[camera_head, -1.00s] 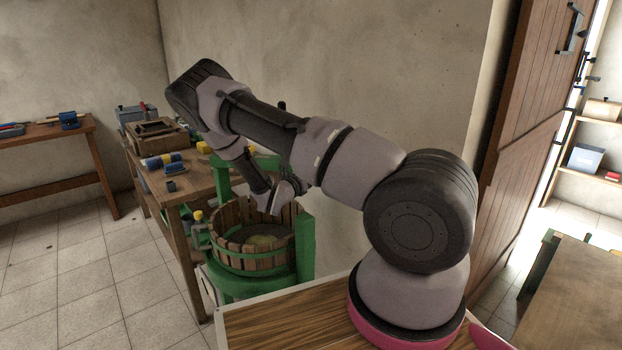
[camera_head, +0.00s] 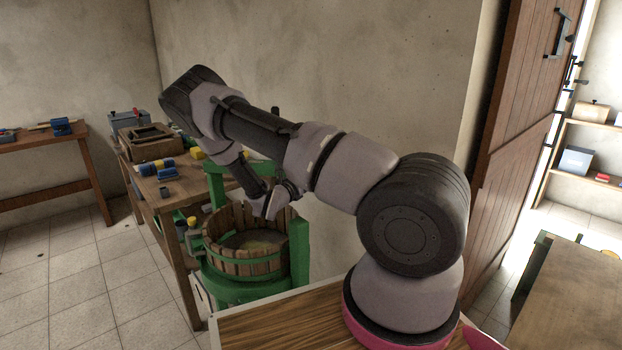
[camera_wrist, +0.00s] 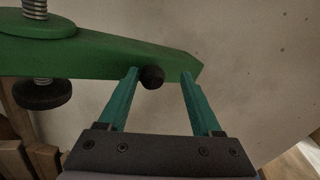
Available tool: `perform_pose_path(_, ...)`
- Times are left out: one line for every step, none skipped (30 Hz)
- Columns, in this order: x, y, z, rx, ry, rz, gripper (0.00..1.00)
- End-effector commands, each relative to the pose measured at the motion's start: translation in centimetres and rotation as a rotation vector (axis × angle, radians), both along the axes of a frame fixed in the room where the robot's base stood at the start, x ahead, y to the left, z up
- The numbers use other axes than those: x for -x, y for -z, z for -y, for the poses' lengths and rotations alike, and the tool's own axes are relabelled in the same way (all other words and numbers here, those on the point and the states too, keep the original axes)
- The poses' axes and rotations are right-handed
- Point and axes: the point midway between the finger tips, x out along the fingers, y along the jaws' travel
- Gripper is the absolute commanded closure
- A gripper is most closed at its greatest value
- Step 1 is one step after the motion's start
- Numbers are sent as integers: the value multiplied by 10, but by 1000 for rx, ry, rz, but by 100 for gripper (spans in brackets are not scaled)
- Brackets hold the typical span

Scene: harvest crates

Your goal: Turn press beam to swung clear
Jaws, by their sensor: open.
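The press beam (camera_wrist: 100,57) is a green bar that crosses the upper left of the wrist view and ends in a blunt point at the right. A black round knob (camera_wrist: 152,77) sits at its near edge, close to that end. My gripper (camera_wrist: 160,74) is open, with its teal fingers apart and the knob between them, nearer the left finger. I cannot tell whether that finger touches it. In the head view the beam (camera_head: 262,168) shows partly behind my arm, above the slatted press basket (camera_head: 232,267). My gripper's fingertips are hard to make out there.
The press's green post (camera_head: 299,254) stands right of the basket. A threaded screw (camera_wrist: 42,92) with a black pad (camera_wrist: 43,95) hangs through the beam. A wooden bench (camera_head: 178,205) with tools and crates stands left of the press. A plain wall is close behind.

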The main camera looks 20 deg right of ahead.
Motion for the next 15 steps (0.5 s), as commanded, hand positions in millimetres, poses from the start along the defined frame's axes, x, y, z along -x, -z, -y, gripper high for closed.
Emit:
perform_pose_path(3, 0, 5, 4, 10, -6, 31)
perform_pose_path(4, 0, 3, 4, 9, -6, 31)
perform_pose_path(6, 1, -1, 3, 9, -6, 31)
perform_pose_path(8, 1, -5, 3, 9, -6, 31)
perform_pose_path(10, 1, -10, 3, 7, -7, 31)
perform_pose_path(14, 1, -17, 3, 3, -7, 31)
perform_pose_path(17, 1, -22, 3, 4, -5, 31)
perform_pose_path(20, 0, -29, 2, 2, -4, 31)
perform_pose_path(25, 0, -36, 2, 1, -3, 31)
perform_pose_path(28, 0, -43, 2, 1, -2, 31)
perform_pose_path(31, 0, -48, 2, 0, -3, 31)
perform_pose_path(35, 0, -55, 1, -1, -3, 31)
perform_pose_path(39, 0, -61, 2, 0, -3, 31)
perform_pose_path(42, 0, -65, 2, 0, -1, 31)
perform_pose_path(45, -1, -71, 3, -1, -1, 31)
